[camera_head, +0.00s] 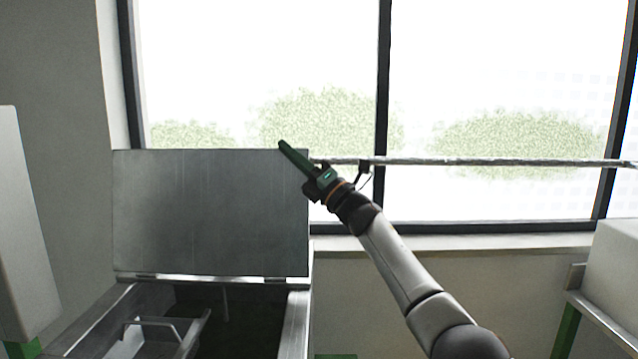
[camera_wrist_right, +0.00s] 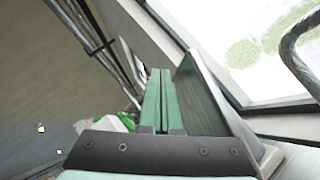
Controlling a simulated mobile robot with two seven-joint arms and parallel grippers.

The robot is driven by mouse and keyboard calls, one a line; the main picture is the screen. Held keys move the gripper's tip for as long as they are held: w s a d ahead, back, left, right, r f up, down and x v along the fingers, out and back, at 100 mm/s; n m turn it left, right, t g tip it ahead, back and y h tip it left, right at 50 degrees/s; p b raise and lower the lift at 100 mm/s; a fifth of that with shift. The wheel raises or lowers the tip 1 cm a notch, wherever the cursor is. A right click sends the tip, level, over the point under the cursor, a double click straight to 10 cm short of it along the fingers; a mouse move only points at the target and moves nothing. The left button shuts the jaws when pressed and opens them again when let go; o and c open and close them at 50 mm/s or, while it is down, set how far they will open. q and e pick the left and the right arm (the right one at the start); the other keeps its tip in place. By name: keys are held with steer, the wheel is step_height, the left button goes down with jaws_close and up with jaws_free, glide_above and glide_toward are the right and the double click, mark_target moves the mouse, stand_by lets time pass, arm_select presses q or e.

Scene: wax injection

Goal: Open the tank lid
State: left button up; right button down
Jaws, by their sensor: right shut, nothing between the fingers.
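The metal tank lid (camera_head: 210,212) stands upright on its hinges at the back of the tank (camera_head: 297,322), so the tank's top is open. My right gripper (camera_head: 285,147) is at the lid's upper right corner, its green fingers shut and empty. In the head view the fingertips overlap the lid's top edge; I cannot tell whether they touch it. In the right wrist view the closed fingers (camera_wrist_right: 157,95) lie side by side, with a grey plate (camera_wrist_right: 205,95) close on their right that looks like the lid. My left gripper is not in view.
A wire handle (camera_head: 160,322) shows inside the dark tank opening. Behind are a window and a horizontal metal bar (camera_head: 500,162). White units stand at the left (camera_head: 20,220) and right (camera_head: 615,265). The space between the tank and the right unit is mostly free.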

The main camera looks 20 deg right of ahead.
steer(key=b+v, duration=0.3)
steer(key=v, duration=0.8)
steer(key=s+d+f+m+g+h, duration=0.1)
steer(key=s+f+m+h, duration=0.35)
steer(key=f+m, duration=0.55)
steer(key=s+f+m+g+h, duration=0.2)
steer(key=s+f+m+h, duration=0.3)
steer(key=f, duration=0.9)
steer(key=s+d+f+m+g+h, duration=0.1)
steer(key=s+f+m+h, duration=0.2)
steer(key=f+m+h, duration=0.5)
steer(key=s+a+f+m+g+y, duration=0.1)
steer(key=s+f+m+g, duration=0.25)
steer(key=s+f, duration=0.45)
steer(key=s+f+m+g+y, duration=0.15)
steer(key=s+f+g, duration=0.25)
steer(key=s, duration=0.9)
steer(key=s+a+f+m+g+y, duration=0.1)
steer(key=s+f+m+g, duration=0.25)
steer(key=s+f, duration=0.45)
steer(key=w+a+f+t+y+p, duration=0.1)
steer(key=w+a+f+t+p, duration=0.1)
steer(key=a+f+t+p, duration=0.2)
steer(key=shift+a+f+n+t+y, duration=0.35)
steer(key=shift+f+t+y, duration=0.05)
steer(key=shift+f, duration=0.1)
